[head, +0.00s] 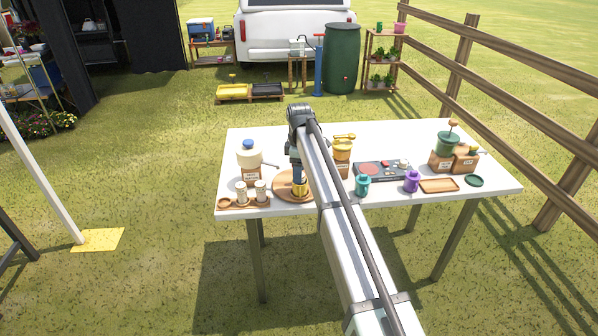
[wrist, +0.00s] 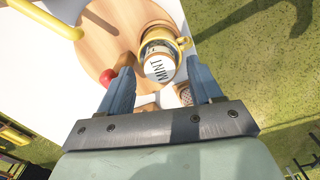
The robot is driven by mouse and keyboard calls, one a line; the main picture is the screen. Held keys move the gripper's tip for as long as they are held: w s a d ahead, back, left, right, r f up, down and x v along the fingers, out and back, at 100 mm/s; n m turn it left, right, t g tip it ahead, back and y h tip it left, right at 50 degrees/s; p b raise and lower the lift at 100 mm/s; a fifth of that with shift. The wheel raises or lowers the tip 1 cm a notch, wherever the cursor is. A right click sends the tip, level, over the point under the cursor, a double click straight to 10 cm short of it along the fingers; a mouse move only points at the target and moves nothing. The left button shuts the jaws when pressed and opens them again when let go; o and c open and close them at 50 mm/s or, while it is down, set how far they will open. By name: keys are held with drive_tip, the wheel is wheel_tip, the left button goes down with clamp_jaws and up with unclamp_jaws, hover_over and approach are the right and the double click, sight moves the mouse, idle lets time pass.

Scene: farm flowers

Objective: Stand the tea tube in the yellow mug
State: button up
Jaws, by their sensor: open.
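The yellow mug (head: 300,189) stands on a round wooden board on the table, and its rim and handle show in the wrist view (wrist: 184,43). The tea tube, with a pale end marked MINT (wrist: 160,67), appears to be inside the mug, with its end sticking out toward my wrist camera. How deep it sits and whether it touches the bottom is hidden. My gripper (head: 297,178) is over the mug. Its fingers (wrist: 164,83) are open and apart on either side of the tube's end, with no visible grip on it.
A wooden rack (head: 243,203) with two pale tubes (head: 260,190) stands left of the board (head: 283,196). A jug (head: 249,160) is behind the rack. A red ball (wrist: 107,76) lies on the board. A teal mug (head: 362,185) and purple mug (head: 411,181) stand to the right.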

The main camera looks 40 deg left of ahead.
wheel_tip(320, 180, up, 12)
idle(0.5)
idle(0.5)
